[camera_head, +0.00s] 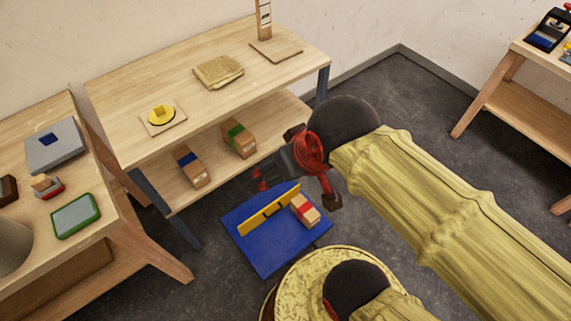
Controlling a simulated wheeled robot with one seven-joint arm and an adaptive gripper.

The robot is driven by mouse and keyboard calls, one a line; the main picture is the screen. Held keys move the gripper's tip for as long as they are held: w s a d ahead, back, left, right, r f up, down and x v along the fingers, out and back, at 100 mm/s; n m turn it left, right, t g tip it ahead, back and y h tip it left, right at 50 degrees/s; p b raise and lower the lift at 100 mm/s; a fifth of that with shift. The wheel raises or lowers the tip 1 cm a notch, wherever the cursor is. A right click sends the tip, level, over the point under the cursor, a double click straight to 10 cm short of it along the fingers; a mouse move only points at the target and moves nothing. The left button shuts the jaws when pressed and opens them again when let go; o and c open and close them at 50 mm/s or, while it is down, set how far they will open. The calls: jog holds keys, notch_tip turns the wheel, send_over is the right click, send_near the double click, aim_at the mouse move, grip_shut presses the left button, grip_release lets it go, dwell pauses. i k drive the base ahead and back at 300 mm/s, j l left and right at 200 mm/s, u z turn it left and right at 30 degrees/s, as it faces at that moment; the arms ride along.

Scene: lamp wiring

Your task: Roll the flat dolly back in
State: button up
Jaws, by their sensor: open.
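The flat dolly (262,258) is a low blue platform on the grey floor, in front of the middle workbench and clear of its lower shelf. A yellow bar (262,213) runs across its top. A small cardboard box with a red band (305,210) rests on it, right of the bar. My gripper (260,180), black with red parts, is open and looks empty. It appears above the dolly's far edge, near the front of the lower shelf. The height gap is hard to judge, and my gripper hides part of the shelf edge.
The middle workbench (205,105) carries a tan cloth-like pad (218,71) and a yellow piece on a board. Its lower shelf (215,190) holds boxes with blue (191,167) and green (238,138) bands. Workbench legs stand left of the dolly. Open floor lies to the right.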

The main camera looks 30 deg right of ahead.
aim_at(272, 245)
jog(key=k+z, duration=0.1)
jog(key=k, duration=0.35)
jog(key=k+l+z, duration=0.15)
jog(key=k, duration=0.3)
